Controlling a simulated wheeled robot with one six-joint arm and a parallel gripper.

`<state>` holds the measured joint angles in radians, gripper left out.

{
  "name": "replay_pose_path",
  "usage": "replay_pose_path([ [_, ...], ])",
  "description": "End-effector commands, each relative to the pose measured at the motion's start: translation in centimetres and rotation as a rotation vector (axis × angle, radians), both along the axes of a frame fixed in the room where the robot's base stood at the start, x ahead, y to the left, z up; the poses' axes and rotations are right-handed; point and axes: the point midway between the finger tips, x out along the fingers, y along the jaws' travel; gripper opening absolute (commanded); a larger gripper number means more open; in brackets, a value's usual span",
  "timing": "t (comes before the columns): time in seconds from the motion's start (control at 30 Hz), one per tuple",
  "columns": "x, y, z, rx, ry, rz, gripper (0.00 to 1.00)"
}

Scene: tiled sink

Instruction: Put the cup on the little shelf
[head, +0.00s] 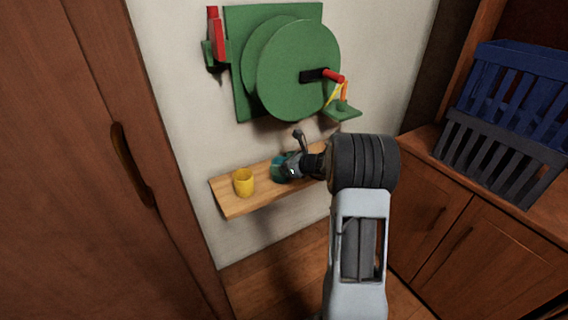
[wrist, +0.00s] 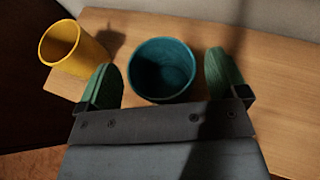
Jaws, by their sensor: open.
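A teal cup (wrist: 161,68) stands upright on the little wooden shelf (wrist: 262,75). In the head view the teal cup (head: 279,169) is partly hidden by my gripper (head: 295,152). A yellow cup (head: 243,182) stands on the same shelf (head: 225,206) to the left of the teal one, and the yellow cup also shows in the wrist view (wrist: 72,52). My gripper (wrist: 164,85) is open, with one green-padded finger on each side of the teal cup. The fingers look apart from the cup's wall, with a small gap on each side.
A green board with a round green drum (head: 298,68) and a red-tipped crank hangs on the wall above the shelf. A wooden door (head: 95,150) is on the left. Blue and dark crates (head: 510,95) sit on a wooden cabinet (head: 480,220) on the right.

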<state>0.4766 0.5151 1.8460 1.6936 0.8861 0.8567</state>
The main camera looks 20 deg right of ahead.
Motion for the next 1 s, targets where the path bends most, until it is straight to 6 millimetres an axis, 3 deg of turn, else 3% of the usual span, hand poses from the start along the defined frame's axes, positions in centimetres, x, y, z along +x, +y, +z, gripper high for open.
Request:
replay_pose_path([
  [0.33,-0.5,-0.4,0.8,0.0,0.0,-0.002,0.92],
  [0.7,-6.1,-3.5,3.5,0.0,-0.001,-0.004,0.92],
  [1.0,-9.1,-5.0,4.8,-0.003,0.0,0.001,0.92],
])
